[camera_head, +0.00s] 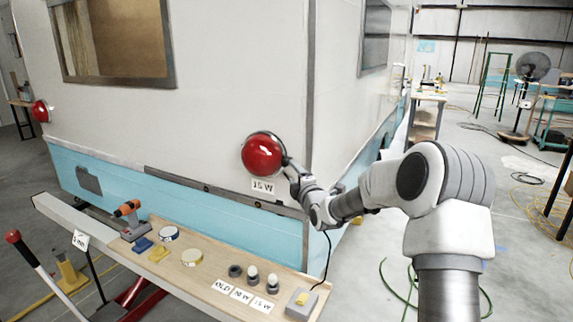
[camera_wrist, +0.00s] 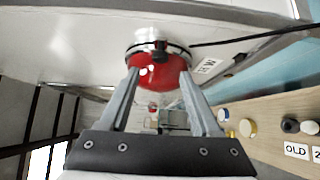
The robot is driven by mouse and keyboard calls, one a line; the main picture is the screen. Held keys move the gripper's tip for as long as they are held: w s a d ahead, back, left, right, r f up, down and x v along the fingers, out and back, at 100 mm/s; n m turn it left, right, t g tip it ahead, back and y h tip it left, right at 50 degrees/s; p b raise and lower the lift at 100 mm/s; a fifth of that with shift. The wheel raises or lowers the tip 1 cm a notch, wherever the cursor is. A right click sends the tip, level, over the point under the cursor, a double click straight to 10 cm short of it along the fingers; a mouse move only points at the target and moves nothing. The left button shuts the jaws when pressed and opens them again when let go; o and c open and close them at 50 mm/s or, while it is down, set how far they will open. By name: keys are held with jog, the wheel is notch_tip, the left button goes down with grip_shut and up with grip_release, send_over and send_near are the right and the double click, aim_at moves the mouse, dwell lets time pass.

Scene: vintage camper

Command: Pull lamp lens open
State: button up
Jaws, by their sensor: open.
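In the wrist view the red lens (camera_wrist: 158,76) lies between the tips of the two open fingers (camera_wrist: 158,85). A whitish round part and a dark piece show at the lens's top in that view. I cannot tell whether the fingers touch the lens.
A wooden bench (camera_head: 207,277) below holds an orange drill (camera_head: 128,212), tape rolls (camera_head: 191,257), several bulbs and sockets, labels including "OLD" (camera_head: 222,286), and a grey box (camera_head: 301,303). Another red lamp (camera_head: 41,110) is at the camper's left.

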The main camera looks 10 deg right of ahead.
aim_at(286, 164)
jog(key=shift+w+a+p, duration=0.15)
jog(key=shift+w+a, duration=0.05)
jog(key=shift+w, duration=1.1)
jog(key=shift+w+a+p, duration=0.15)
jog(key=shift+w+a, duration=0.05)
jog(key=shift+w, duration=1.05)
jog(key=shift+w+a+p, duration=0.15)
jog(key=shift+w+a, duration=0.05)
jog(key=shift+w, duration=1.1)
grip_shut()
